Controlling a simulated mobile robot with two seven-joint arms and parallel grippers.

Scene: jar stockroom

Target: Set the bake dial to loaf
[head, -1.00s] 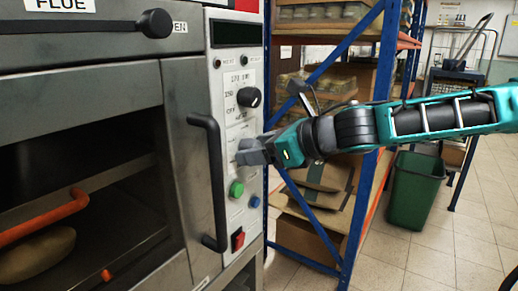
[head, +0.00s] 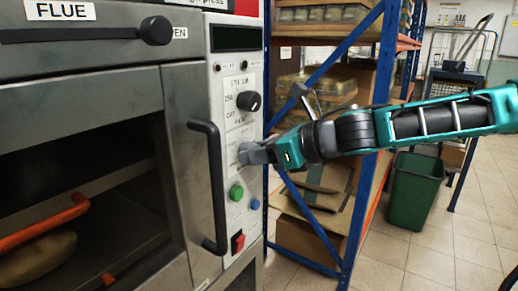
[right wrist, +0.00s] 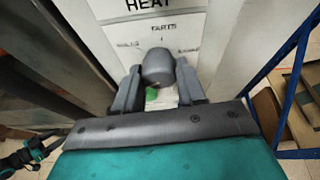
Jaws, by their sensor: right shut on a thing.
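The oven's control panel (head: 233,170) shows in the head view. My right gripper (head: 250,152) reaches it from the right, below a black upper dial (head: 249,100). In the right wrist view, the right gripper's fingers (right wrist: 158,88) are shut on a dark grey knob (right wrist: 157,62), one on each side. Above this knob is the word TARTS; smaller marks at its left and right are too blurred to read. Which mark it points at I cannot tell. In the head view my fingers hide the knob. Part of my left gripper (right wrist: 32,150) seems to show at the right wrist view's lower left.
A green button (head: 236,191), a blue button (head: 255,203) and a red switch (head: 238,241) sit below my right gripper. The oven door's dark handle (head: 210,185) stands out to its left. A blue-framed shelf (head: 362,130) stands behind my right arm.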

